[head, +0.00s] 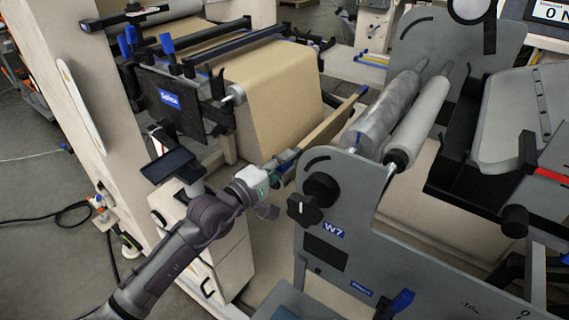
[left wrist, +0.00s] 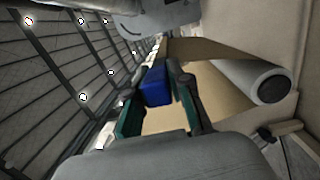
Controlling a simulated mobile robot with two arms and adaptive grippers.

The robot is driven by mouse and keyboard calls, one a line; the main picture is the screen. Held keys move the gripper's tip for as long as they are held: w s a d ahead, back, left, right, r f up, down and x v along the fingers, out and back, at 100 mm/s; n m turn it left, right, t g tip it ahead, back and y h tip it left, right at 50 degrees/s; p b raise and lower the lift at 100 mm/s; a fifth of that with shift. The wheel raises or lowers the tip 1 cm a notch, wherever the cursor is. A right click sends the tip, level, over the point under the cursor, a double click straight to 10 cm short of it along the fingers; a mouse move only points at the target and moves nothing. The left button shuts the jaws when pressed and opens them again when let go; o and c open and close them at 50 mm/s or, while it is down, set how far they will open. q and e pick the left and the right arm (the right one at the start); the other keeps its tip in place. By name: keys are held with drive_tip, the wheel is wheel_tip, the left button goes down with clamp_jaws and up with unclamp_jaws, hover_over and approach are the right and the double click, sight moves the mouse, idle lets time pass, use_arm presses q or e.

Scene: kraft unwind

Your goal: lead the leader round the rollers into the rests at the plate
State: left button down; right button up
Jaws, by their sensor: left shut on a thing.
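The kraft leader (head: 283,110) hangs in a tan sheet from the unwind at the back. Its lower edge meets a tan bar (head: 330,124) with a blue far end. My left gripper (head: 284,166) is at the bar's near end, left of the grey W7 side plate (head: 345,205). In the left wrist view, its teal fingers (left wrist: 157,104) are shut on a blue end block (left wrist: 155,84), with the tan sheet (left wrist: 215,88) beyond. Two grey rollers, a left one (head: 383,110) and a right one (head: 418,122), lie right of the bar. I cannot make out the rests clearly. My right gripper is not in view.
A black knob (head: 304,208) sticks out from the near plate. A grey far plate (head: 440,40) stands behind the rollers. A light grey roll (left wrist: 250,78) is close by in the left wrist view. Floor (head: 45,180) is open at left.

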use_arm(q)
wheel_tip(320, 180, up, 23)
drive_tip(key=p, duration=1.7)
drive_tip(key=shift+s+f, duration=0.15)
drive_tip(key=shift+d+f, duration=0.1)
drive_tip(key=shift+w+f+b, duration=0.2)
drive_tip(key=shift+b, duration=0.3)
drive_tip(key=shift+r, duration=0.1)
drive_tip(key=r+p, duration=0.2)
drive_tip(key=r, duration=0.1)
drive_tip(key=d+r+p, duration=0.1)
drive_tip(key=r+p, duration=0.1)
drive_tip(key=shift+s, duration=0.4)
